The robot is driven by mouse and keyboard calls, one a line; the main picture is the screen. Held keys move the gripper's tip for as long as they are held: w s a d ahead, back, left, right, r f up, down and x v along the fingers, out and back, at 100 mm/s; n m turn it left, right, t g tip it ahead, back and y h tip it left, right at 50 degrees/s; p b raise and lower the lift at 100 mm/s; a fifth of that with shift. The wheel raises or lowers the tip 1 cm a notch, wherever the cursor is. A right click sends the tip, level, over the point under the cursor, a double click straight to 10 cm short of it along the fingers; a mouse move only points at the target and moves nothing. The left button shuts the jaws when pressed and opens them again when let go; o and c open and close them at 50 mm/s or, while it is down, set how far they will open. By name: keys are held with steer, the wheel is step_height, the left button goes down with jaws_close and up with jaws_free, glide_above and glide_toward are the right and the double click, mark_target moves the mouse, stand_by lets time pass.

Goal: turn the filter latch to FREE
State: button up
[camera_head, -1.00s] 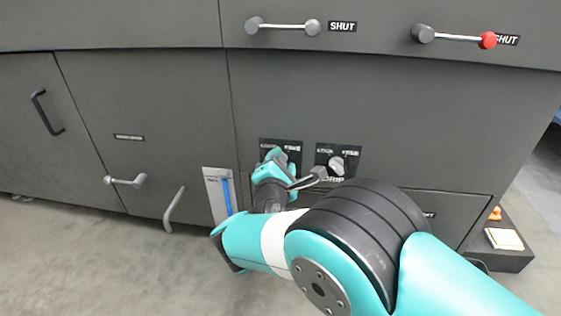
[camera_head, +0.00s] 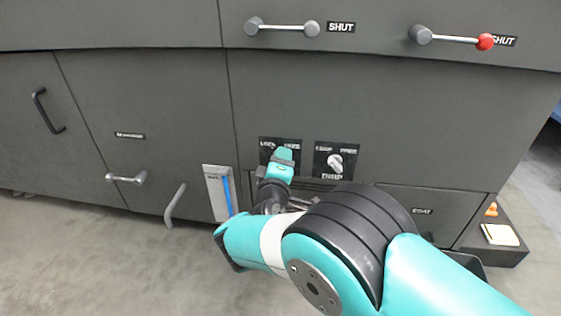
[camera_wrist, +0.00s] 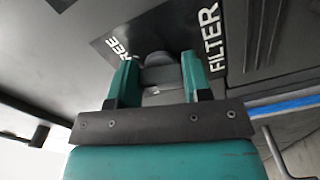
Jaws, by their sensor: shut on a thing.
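The filter latch is a grey knob (camera_wrist: 160,72) on a black plate marked FILTER, with a partly covered label ending in "REE", in the wrist view. My gripper (camera_wrist: 158,66) has its two teal fingers on either side of the knob, shut on it. In the head view my gripper (camera_head: 281,158) covers the knob, and only the upper part of the filter plate (camera_head: 267,143) shows. Which mark the latch points to cannot be told.
The similar pump latch (camera_head: 335,162) sits on its own plate close to the right. A white panel with a blue strip (camera_head: 227,190) is at the lower left. Bar handles marked SHUT (camera_head: 282,27) are above. A low ledge (camera_head: 510,258) stands at the far right.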

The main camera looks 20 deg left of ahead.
steer(key=m, duration=0.5)
steer(key=shift+s+a+f+m, duration=0.1)
steer(key=shift+a+f+m, duration=0.1)
steer(key=shift+m, duration=0.2)
stand_by(0.4)
steer(key=o, duration=0.9)
steer(key=b+v, duration=0.8)
steer(key=v, duration=0.9)
steer(key=shift+s+b, duration=0.2)
steer(key=shift+b, duration=0.15)
